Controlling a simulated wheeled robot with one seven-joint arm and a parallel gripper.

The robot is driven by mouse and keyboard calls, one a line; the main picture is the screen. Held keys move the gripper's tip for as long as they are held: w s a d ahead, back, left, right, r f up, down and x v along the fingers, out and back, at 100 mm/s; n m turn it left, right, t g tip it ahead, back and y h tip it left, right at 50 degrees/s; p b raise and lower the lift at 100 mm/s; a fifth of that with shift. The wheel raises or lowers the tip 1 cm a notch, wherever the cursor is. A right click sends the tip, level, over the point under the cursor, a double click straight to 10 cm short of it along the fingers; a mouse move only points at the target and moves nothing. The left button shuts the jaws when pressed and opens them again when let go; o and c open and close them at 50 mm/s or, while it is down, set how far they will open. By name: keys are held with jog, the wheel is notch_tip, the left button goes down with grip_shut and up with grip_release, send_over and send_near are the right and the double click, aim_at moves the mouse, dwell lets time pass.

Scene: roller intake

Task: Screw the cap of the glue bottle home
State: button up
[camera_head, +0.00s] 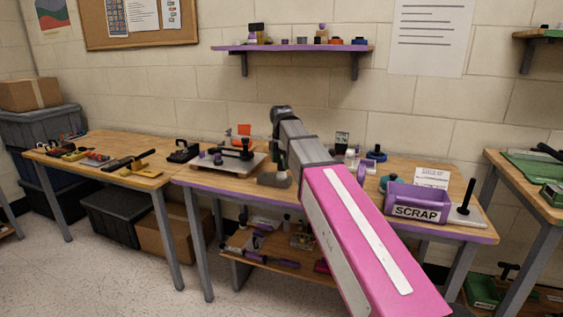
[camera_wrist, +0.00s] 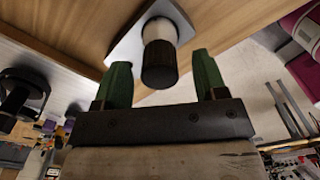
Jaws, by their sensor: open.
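In the wrist view, a bottle with a white body (camera_wrist: 160,31) stands on a pale grey plate (camera_wrist: 126,47) on the wooden bench. Its black cap (camera_wrist: 159,66) points towards the camera. I take it for the glue bottle. The cap sits on the bottle's end; how tightly it is screwed cannot be seen. My gripper (camera_wrist: 161,60) has its two green fingers spread, one on each side of the cap, with a visible gap to both. Nothing is held. In the head view, my arm hides part of the bench, and I cannot make out the bottle or fingertips for sure.
The middle bench (camera_head: 454,232) has a purple SCRAP bin (camera_head: 415,208) and a black post on a white base (camera_head: 465,213) at its right. A fixture on a board (camera_head: 229,163) stands at its left. A purple shelf (camera_head: 293,48) hangs above.

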jog(key=n, duration=0.6)
jog(key=shift+n, duration=0.4)
grip_shut()
